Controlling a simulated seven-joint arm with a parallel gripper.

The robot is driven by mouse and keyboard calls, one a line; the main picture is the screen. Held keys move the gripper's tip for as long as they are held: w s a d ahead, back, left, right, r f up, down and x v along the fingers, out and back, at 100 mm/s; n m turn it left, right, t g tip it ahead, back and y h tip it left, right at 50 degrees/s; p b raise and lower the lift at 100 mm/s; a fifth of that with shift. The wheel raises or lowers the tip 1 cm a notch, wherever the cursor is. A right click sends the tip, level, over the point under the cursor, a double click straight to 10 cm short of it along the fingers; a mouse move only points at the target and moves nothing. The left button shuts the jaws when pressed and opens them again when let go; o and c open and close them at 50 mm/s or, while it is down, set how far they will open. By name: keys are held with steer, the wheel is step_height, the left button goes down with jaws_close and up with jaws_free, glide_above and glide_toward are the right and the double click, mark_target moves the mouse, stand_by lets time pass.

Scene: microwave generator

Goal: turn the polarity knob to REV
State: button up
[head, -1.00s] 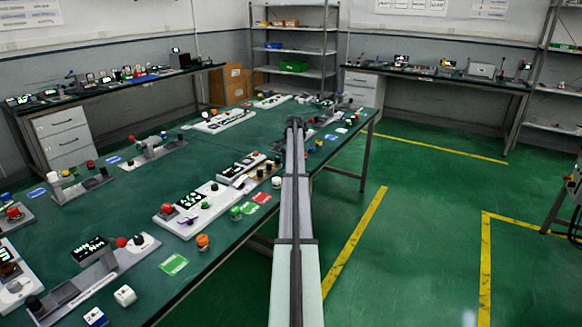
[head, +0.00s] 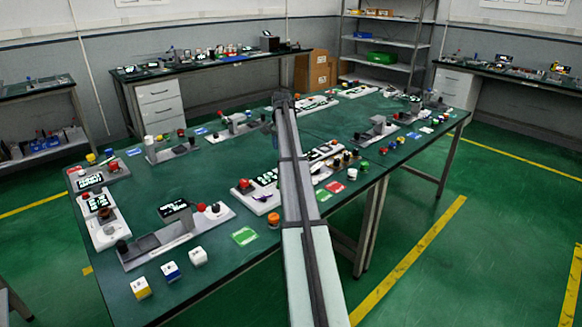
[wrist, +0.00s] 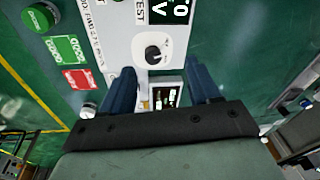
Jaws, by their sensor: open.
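In the wrist view a black knob with a white pointer mark (wrist: 153,53) sits on a white panel (wrist: 118,30), just beyond my fingertips. I cannot read its labels, so I cannot tell whether it is the polarity knob or which position it points to. My gripper (wrist: 160,72) is open, with its two blue fingers apart and nothing held. A small dark display (wrist: 166,97) shows between the fingers, partly hidden by the gripper. In the head view my arm reaches over the green table (head: 225,165), and the gripper itself cannot be made out.
A green card (wrist: 64,49), a red card (wrist: 76,79) and a green button (wrist: 38,18) lie left of the panel in the wrist view. Several other control panels, such as a white one with a red button (head: 262,200), crowd the table. Open floor (head: 480,250) lies right.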

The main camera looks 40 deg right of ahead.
steer(key=d+f+n+h, duration=0.1)
steer(key=f, duration=0.2)
steer(key=d+f+n, duration=0.1)
steer(key=d+f, duration=0.1)
steer(key=f, duration=0.2)
steer(key=d+f+n+h, duration=0.1)
steer(key=f, duration=0.3)
steer(key=shift+w+d+f+n+t+h, duration=0.1)
steer(key=shift+d+f+n+t+h, duration=0.05)
steer(key=shift+d+n+t+h, duration=0.2)
stand_by(0.3)
